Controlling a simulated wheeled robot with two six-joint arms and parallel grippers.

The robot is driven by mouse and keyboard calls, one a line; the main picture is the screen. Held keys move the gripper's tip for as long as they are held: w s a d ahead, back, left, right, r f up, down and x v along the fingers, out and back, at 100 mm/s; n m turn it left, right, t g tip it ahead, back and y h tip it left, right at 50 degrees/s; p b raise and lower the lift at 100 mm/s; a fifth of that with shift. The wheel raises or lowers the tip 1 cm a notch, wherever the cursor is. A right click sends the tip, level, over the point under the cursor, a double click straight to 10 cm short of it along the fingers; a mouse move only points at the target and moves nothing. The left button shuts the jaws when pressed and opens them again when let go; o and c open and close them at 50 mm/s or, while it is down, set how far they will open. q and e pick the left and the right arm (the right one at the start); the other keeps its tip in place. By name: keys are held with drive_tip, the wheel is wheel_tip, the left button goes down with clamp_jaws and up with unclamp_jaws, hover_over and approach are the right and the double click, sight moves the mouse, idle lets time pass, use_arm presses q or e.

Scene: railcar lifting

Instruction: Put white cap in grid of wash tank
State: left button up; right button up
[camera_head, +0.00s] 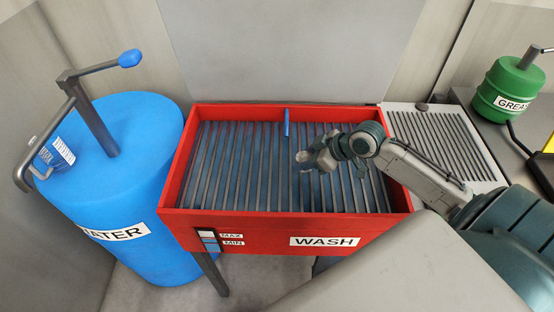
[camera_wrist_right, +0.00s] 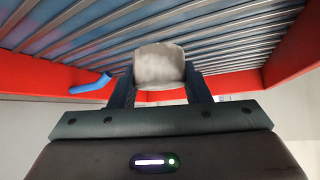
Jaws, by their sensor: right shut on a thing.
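The red wash tank (camera_head: 265,230) stands in the middle of the head view, with a grid (camera_head: 230,160) of dark slats over blue liquid. My right gripper (camera_head: 318,158) is over the right half of the grid, inside the rim as seen from the head. In the right wrist view its two fingers (camera_wrist_right: 160,90) are shut on the white cap (camera_wrist_right: 159,65), which looks pale and rounded. The cap is small and hard to make out in the head view. I cannot tell whether it touches the slats. My left gripper is not in view.
A blue water barrel (camera_head: 130,190) with a pump handle stands left of the tank. A blue handle (camera_head: 287,122) sticks up at the tank's back edge. A grey slatted panel (camera_head: 440,143) and a green grease can (camera_head: 510,88) are at the right.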

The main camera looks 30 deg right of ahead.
drive_tip(key=w+a+p, duration=0.1)
drive_tip(key=w+a, duration=0.1)
drive_tip(key=w+a+p, duration=0.1)
drive_tip(key=w+a, duration=0.1)
drive_tip(key=w, duration=0.1)
drive_tip(key=shift+w+a+f, duration=0.2)
drive_tip(key=shift+w+a, duration=0.15)
drive_tip(key=shift+a, duration=0.05)
drive_tip(key=shift+w+a+f, duration=0.15)
drive_tip(key=shift+w+a, duration=0.2)
drive_tip(key=shift+w, duration=0.1)
wheel_tip(320, 180, down, 3)
drive_tip(key=shift+r+p, duration=0.2)
drive_tip(key=shift+p, duration=0.75)
drive_tip(key=shift+f, duration=0.5)
drive_tip(key=shift+f, duration=0.15)
drive_tip(key=o, duration=1)
